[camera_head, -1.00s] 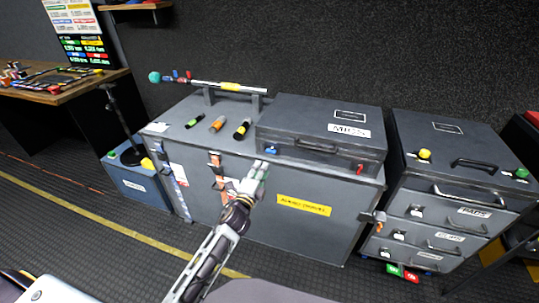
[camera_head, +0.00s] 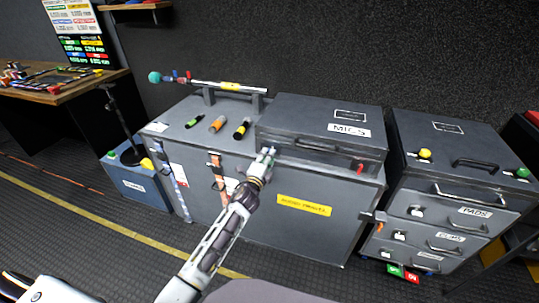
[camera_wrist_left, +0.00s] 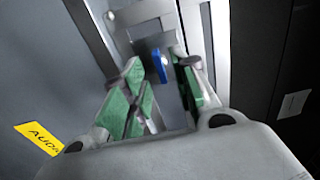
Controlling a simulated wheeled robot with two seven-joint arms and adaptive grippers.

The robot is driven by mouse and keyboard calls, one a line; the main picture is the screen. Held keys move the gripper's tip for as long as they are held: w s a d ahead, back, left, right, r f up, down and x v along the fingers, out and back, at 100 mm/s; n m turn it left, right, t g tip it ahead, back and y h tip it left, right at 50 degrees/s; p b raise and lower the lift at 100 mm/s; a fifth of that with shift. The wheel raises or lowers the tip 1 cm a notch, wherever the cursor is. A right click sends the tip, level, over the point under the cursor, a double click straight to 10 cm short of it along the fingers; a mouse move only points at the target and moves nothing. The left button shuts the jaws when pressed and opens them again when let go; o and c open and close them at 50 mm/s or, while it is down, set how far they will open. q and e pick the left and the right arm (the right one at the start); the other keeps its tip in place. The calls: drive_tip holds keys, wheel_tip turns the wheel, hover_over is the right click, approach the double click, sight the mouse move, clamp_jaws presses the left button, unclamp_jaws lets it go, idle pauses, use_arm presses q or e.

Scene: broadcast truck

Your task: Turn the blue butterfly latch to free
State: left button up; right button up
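The blue butterfly latch (camera_wrist_left: 160,66) shows in the left wrist view as a small upright blue tab on a pale metal plate. It lies between and just beyond the green-padded fingers of my left gripper (camera_wrist_left: 164,92), which are spread apart. I cannot see either finger touching it. In the head view my left gripper (camera_head: 267,157) is at the left front of the MICS case (camera_head: 285,141) and hides the latch. My right gripper is not in view.
A red latch (camera_head: 360,168) sits at the case's right front. The case stands on a large grey trunk (camera_head: 250,220) with a yellow label (camera_head: 304,205). A drawer cabinet (camera_head: 420,180) stands to the right.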

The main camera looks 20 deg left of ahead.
use_arm(q)
drive_tip(key=shift+w, duration=1.35)
clamp_jaws()
